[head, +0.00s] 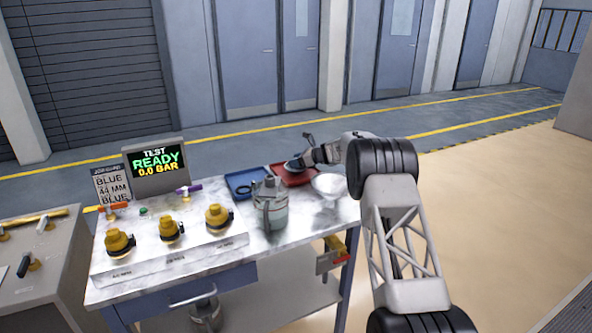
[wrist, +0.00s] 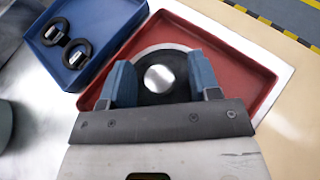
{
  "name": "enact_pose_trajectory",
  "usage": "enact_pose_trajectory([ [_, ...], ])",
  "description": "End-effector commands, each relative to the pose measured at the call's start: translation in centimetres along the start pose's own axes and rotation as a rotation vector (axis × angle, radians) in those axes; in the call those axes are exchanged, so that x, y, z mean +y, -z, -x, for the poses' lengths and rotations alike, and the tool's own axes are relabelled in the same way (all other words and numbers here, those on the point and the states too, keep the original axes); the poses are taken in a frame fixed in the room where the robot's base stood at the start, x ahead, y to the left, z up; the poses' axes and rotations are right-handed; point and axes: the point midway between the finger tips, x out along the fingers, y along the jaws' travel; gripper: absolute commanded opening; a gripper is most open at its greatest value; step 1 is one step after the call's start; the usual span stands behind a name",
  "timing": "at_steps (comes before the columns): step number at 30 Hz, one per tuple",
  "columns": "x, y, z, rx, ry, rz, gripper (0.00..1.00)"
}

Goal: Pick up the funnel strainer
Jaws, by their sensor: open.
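My gripper (wrist: 159,82) is open, with its two blue fingers over the red tray (wrist: 243,78). A round piece with a pale rim, a dark inside and a shiny centre (wrist: 159,78), which looks like the strainer, lies in that tray between and beyond the fingers. The fingers hide parts of its sides, and I cannot tell whether they touch it. In the head view my gripper (head: 298,163) is low over the red tray (head: 294,180) and covers much of it. A white funnel-like bowl (head: 329,184) stands to the right of the tray.
A blue tray (wrist: 88,60) with two black rings (wrist: 65,44) lies left of the red tray. A grey-green canister (head: 271,207) stands in front of the trays. Yellow-capped fittings (head: 171,231) and a test display (head: 157,161) occupy the table's left.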

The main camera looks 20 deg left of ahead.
Motion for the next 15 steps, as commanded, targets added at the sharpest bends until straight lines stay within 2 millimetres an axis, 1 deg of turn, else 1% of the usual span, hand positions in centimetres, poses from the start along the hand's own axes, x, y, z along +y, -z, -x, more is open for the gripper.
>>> enact_pose_trajectory([
  [14,0.0,-0.02,0.01,0.0,0.0,0.0,0.56],
  [15,0.0,-0.03,0.02,0.0,0.0,0.0,0.5],
])
